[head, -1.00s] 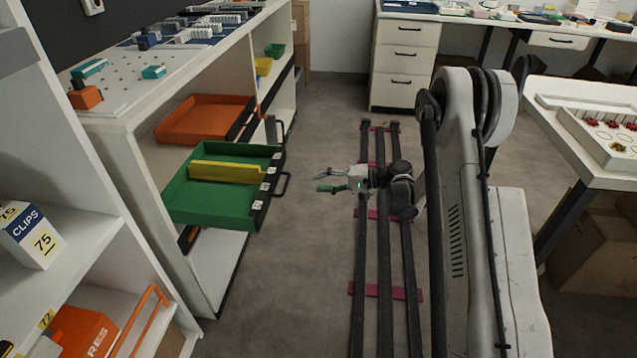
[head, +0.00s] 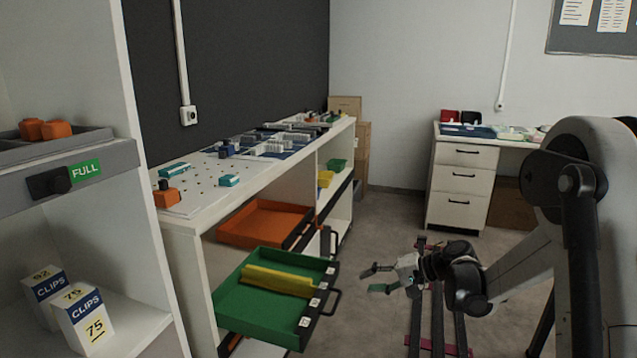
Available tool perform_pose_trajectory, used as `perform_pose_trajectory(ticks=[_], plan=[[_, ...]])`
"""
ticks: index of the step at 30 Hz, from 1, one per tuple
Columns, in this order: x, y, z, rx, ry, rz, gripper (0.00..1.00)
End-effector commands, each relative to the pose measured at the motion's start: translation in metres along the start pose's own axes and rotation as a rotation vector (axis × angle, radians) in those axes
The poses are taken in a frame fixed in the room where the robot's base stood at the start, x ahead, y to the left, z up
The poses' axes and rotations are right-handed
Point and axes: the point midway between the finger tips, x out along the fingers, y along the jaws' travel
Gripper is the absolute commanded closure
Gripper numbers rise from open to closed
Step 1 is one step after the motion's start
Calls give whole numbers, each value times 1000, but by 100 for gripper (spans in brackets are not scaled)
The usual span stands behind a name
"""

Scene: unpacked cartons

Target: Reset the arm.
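My gripper (head: 379,279) is in the lower middle of the head view, at the end of my arm, which comes in from the right. Its two fingers point left and stand apart, with nothing visible between them. It is right of the pulled-out green drawer (head: 252,309), with a gap between its fingers and the drawer's black handle. The green drawer holds a yellow divider-like piece (head: 282,280).
An orange drawer (head: 262,222) is also pulled out of the white cabinet (head: 190,240). A shelf with clips cartons (head: 84,316) stands at left. A white drawer unit (head: 462,180) is at the back. Grey floor (head: 385,218) lies clear between cabinet and drawer unit.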

Motion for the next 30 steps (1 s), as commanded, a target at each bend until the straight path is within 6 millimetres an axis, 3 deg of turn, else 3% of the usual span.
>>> perform_pose_trajectory(ticks=[6, 15, 30], plan=[[-28, -33, 30, -43, 31, 121, 72], [-67, -62, 78, -115, 78, 282, 72], [-138, -77, 171, -271, 159, 534, 72]])
